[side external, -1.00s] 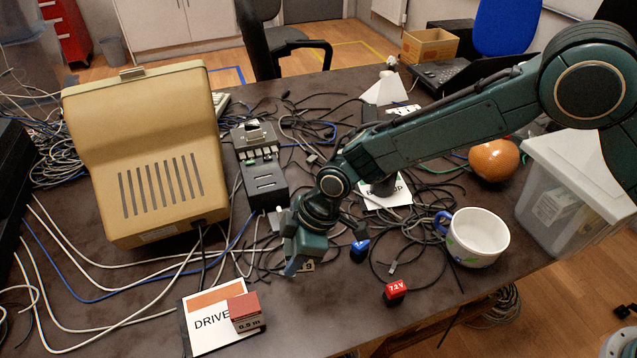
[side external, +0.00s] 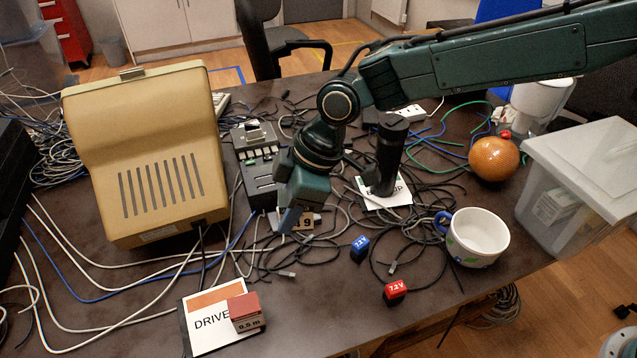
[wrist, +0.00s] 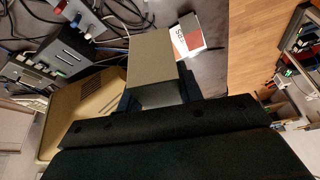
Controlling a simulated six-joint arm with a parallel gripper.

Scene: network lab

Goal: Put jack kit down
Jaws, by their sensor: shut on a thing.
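My gripper (side external: 291,214) is shut on a small tan box with dark digits on its label (side external: 307,222), which I take to be the jack kit. In the side view the gripper hides much of the box. In the wrist view the box's plain grey-brown face (wrist: 152,57) sticks out beyond the fingers (wrist: 160,97). The box is over the cable-strewn table, right of the black switch box (side external: 262,183); I cannot tell whether it touches anything below. The white DRIVE card (side external: 205,326) lies at the front left with a red-topped 0.5 m box (side external: 246,312) on it.
A black cylinder (side external: 387,155) stands on another printed card (side external: 399,193). Two small 7.2V blocks, blue (side external: 359,248) and red (side external: 395,292), a mug (side external: 478,238), an orange ball (side external: 494,158) and a clear bin (side external: 575,180) are to the right. A beige monitor (side external: 150,150) stands left.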

